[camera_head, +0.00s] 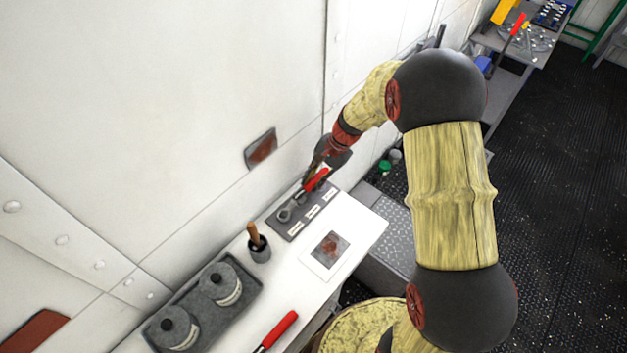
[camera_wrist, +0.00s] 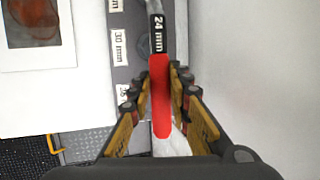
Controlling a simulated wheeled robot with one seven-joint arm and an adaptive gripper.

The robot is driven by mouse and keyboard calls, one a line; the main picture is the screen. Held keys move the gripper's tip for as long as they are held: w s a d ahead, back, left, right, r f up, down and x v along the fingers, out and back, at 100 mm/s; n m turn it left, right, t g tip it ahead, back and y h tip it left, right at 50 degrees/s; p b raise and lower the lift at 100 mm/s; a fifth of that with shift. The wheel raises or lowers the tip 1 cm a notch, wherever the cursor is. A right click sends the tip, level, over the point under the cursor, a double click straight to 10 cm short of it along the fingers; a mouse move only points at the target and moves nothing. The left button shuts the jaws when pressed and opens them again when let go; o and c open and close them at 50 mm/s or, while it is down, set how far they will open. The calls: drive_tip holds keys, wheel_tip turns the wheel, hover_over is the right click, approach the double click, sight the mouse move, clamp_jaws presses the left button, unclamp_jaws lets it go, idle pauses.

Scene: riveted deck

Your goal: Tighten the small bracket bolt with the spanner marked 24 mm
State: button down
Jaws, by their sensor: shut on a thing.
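The spanner marked 24 mm, with its red handle (camera_wrist: 160,108) and dark printed label, lies between my gripper's fingers (camera_wrist: 161,82) in the wrist view. My gripper is shut on the red handle. In the head view my gripper (camera_head: 325,162) is over the back end of the workbench, at a grey holder board (camera_head: 292,228), and the spanner's red handle (camera_head: 317,180) shows under it. The spanner's head end lies over or on the board; I cannot tell whether it touches. I cannot make out the small bracket bolt in either view.
The board carries white size labels, one reading 30 mm (camera_wrist: 119,47). On the white bench (camera_head: 365,228) stand a cup (camera_head: 260,252) with a wooden handle, a tray (camera_head: 246,301) with two dark lidded pots, and a red-handled tool (camera_head: 280,330). The wall is close on the left.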

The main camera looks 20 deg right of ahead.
drive_tip(key=shift+f+b, duration=0.45)
drive_tip(key=shift+f, duration=0.25)
idle(0.4)
drive_tip(key=shift+s, duration=0.15)
drive_tip(key=shift+s+d+f+m, duration=0.1)
drive_tip(key=shift+s+d+m, duration=0.2)
drive_tip(key=shift+s+m, duration=0.35)
drive_tip(key=shift+s+d+m+t, duration=0.3)
drive_tip(key=shift+s+m+t, duration=0.2)
drive_tip(key=shift+s+m, duration=0.15)
drive_tip(key=shift+s+d+m, duration=0.1)
drive_tip(key=shift+s+m, duration=0.15)
drive_tip(key=shift+m, duration=0.05)
drive_tip(key=shift+s+d+m+t+h, duration=0.2)
drive_tip(key=shift+s+m+t+h, duration=0.15)
drive_tip(key=shift+s+m, duration=0.4)
drive_tip(key=shift+s+d+m+t+h, duration=0.1)
drive_tip(key=shift+s+m+t+h, duration=0.2)
drive_tip(key=shift+s+m, duration=0.9)
drive_tip(key=shift+s+m+t, duration=0.25)
drive_tip(key=shift+s+m, duration=0.4)
drive_tip(key=shift+s, duration=0.4)
drive_tip(key=shift+s+a+m+h, duration=0.2)
drive_tip(key=shift+s+m+h, duration=0.05)
drive_tip(key=shift+s+m, duration=0.15)
